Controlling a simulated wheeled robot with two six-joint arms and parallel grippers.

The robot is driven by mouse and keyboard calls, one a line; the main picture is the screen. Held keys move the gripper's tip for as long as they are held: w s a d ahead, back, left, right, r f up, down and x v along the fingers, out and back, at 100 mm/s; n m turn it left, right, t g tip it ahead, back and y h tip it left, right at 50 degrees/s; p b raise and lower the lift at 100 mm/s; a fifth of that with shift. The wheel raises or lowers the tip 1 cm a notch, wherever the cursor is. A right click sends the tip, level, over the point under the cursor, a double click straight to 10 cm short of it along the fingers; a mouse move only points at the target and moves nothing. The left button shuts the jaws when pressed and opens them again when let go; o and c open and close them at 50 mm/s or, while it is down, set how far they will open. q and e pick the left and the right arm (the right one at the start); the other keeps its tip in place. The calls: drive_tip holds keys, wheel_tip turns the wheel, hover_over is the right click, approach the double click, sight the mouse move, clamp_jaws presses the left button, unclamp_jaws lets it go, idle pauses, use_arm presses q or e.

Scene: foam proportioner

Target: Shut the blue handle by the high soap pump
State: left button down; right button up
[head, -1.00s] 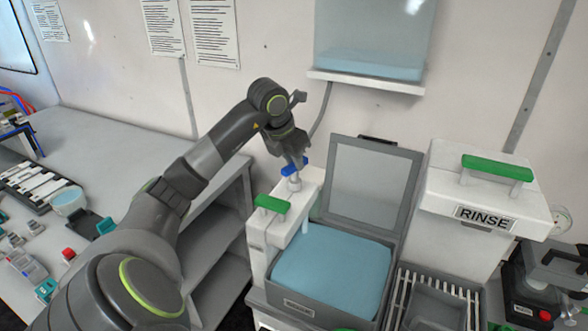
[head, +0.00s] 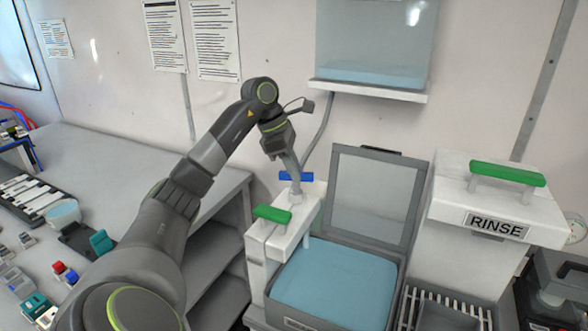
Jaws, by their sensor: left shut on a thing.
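The blue handle (head: 306,177) sits on top of the back end of a white pump unit (head: 284,238) and lies roughly level across it. My left gripper (head: 294,174) points down onto the handle from above and is shut on it. The fingers hide the handle's middle, and a blue end shows on each side. A green handle (head: 272,214) sits on the front end of the same unit. My right gripper is not in view.
An open grey bin (head: 340,284) of blue liquid stands right of the pump unit, its lid (head: 372,200) raised behind. A RINSE box (head: 498,225) with a green handle stands further right. A wall tank (head: 375,45) hangs above. A grey bench (head: 110,165) is at left.

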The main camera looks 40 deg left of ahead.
use_arm(q)
drive_tip(key=shift+w+r+m+g+p, duration=0.1)
drive_tip(key=shift+r+m+g+p, duration=0.1)
drive_tip(key=shift+m+p, duration=0.25)
drive_tip(key=shift+r+m+g+p, duration=0.1)
drive_tip(key=shift+m+g+p, duration=0.15)
drive_tip(key=shift+m, duration=0.4)
drive_tip(key=shift+a+f+m+g+p, duration=0.15)
drive_tip(key=shift+m+g+p, duration=0.1)
drive_tip(key=shift+m+p, duration=0.5)
drive_tip(key=c, duration=1.3)
unclamp_jaws()
drive_tip(key=shift+f, duration=0.15)
drive_tip(key=shift+h, duration=0.3)
drive_tip(key=p+v, duration=1)
drive_tip(key=v, duration=0.2)
